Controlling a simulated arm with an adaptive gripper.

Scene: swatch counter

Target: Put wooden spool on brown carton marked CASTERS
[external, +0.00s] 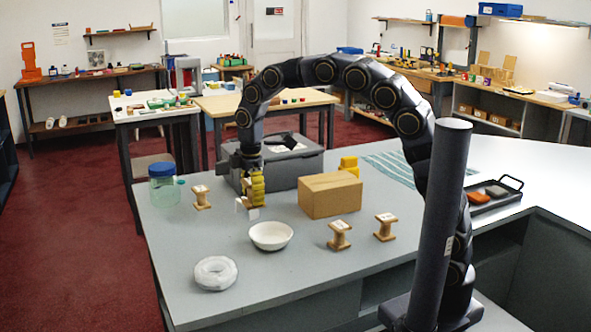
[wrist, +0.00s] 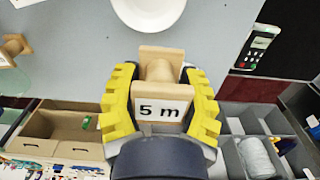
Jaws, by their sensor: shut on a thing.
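My gripper (wrist: 161,105) has yellow ribbed fingers and is shut on a wooden spool (wrist: 160,82) with a white label reading "5 m" in the wrist view. In the external view my gripper (external: 250,190) is at the counter's left part, left of the brown carton (external: 322,198). The held spool is mostly hidden there; I cannot tell whether it touches the counter. The carton is closed, with a bare top; I can read no CASTERS marking on its visible sides. Other wooden spools stand left of my gripper (external: 202,197) and in front of the carton (external: 340,236), (external: 385,228).
A blue-lidded jar (external: 163,187) stands at the left edge. A grey case (external: 290,165) and yellow blocks (external: 349,165) are behind the carton. A dark tray (external: 495,195) is far right.

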